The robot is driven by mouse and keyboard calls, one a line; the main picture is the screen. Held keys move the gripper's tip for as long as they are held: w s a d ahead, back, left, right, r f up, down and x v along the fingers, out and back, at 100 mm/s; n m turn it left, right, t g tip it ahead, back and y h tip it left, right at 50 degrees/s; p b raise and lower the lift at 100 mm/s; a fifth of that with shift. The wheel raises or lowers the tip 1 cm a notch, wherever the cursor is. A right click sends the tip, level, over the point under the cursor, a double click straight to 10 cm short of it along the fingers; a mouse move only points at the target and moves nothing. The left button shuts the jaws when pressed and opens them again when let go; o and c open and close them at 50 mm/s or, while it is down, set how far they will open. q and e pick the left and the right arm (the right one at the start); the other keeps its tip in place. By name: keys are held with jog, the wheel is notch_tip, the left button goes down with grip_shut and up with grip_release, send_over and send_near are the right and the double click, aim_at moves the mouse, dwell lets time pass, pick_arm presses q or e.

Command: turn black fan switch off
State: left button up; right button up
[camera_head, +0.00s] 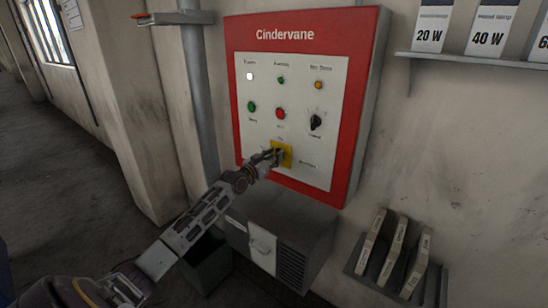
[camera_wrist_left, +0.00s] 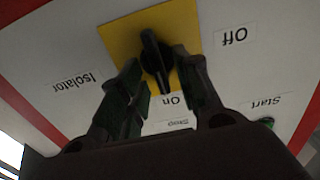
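The red-framed Cindervane panel (camera_head: 236,90) is on the wall. A black rotary switch (camera_head: 316,122) sits on its right side; its small labels are too blurred to read. Lower down is a yellow plate (camera_head: 287,150) with a black isolator knob (camera_wrist_left: 154,58), its long axis pointing toward the "On" label in the upside-down left wrist view. My left gripper (camera_head: 272,156) is at this yellow plate, below and left of the black rotary switch. Its fingers (camera_wrist_left: 160,92) are open, one on each side of the knob; contact is unclear. My right gripper is out of view.
A green button (camera_head: 251,107), a red button (camera_head: 280,114) and small lamps (camera_head: 281,80) are near. A grey vented box (camera_head: 290,235) sits below the panel. A shelf of boxes (camera_head: 430,42) and a rack (camera_head: 395,268) are at right. A pipe (camera_head: 197,90) runs at left.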

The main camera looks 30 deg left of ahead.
pick_arm(q)
jog(key=shift+w, duration=0.1)
dwell(0.3)
grip_shut()
jog(key=shift+n, duration=0.3)
jog(key=n+p, duration=0.1)
jog(key=n, duration=0.4)
jog(key=n+p, duration=0.1)
jog(key=n, duration=0.5)
jog(key=a+f+n+p, duration=0.1)
jog(key=n, duration=0.5)
dwell(0.4)
jog(key=shift+n, duration=0.3)
